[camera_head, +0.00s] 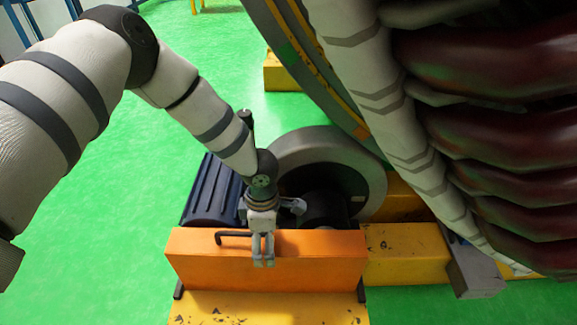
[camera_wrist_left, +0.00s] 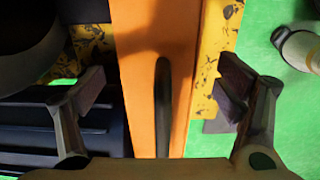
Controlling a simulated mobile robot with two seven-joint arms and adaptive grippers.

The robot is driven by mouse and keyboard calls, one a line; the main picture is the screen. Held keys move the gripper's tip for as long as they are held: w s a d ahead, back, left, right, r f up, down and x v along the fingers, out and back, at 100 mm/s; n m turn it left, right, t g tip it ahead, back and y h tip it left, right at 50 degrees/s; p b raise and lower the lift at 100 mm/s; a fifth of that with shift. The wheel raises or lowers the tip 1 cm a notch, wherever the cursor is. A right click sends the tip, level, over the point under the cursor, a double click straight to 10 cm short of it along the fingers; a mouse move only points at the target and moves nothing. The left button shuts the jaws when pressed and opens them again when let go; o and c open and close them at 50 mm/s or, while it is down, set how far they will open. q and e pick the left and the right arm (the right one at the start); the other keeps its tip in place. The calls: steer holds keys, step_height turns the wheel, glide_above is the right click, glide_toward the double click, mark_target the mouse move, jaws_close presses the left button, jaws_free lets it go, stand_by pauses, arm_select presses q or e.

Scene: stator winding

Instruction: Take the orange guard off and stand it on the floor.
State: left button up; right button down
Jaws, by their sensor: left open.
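The orange guard (camera_head: 300,258) stands upright on a yellow base in front of the motor and a grey wheel. A dark handle (camera_head: 231,235) is on its top. My left gripper (camera_head: 262,250) is at the guard's top edge, just right of the handle in the head view. In the left wrist view the open fingers (camera_wrist_left: 166,95) are on either side of the orange guard (camera_wrist_left: 137,60), with the handle (camera_wrist_left: 163,105) between them. Both fingers look apart from the handle. My right gripper is not in view.
A dark blue ribbed motor (camera_head: 208,190) and the grey wheel (camera_head: 362,180) stand just behind the guard. The yellow base (camera_head: 270,308) extends in front. A large stator with dark red windings (camera_head: 500,140) fills the right. Green floor (camera_head: 110,240) is clear at left.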

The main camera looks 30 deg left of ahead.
arm_select(q)
step_height(320, 180, down, 3)
steer(key=shift+b, duration=0.3)
steer(key=shift+c, duration=0.6)
steer(key=c, duration=1.3)
steer(key=shift+r, duration=0.1)
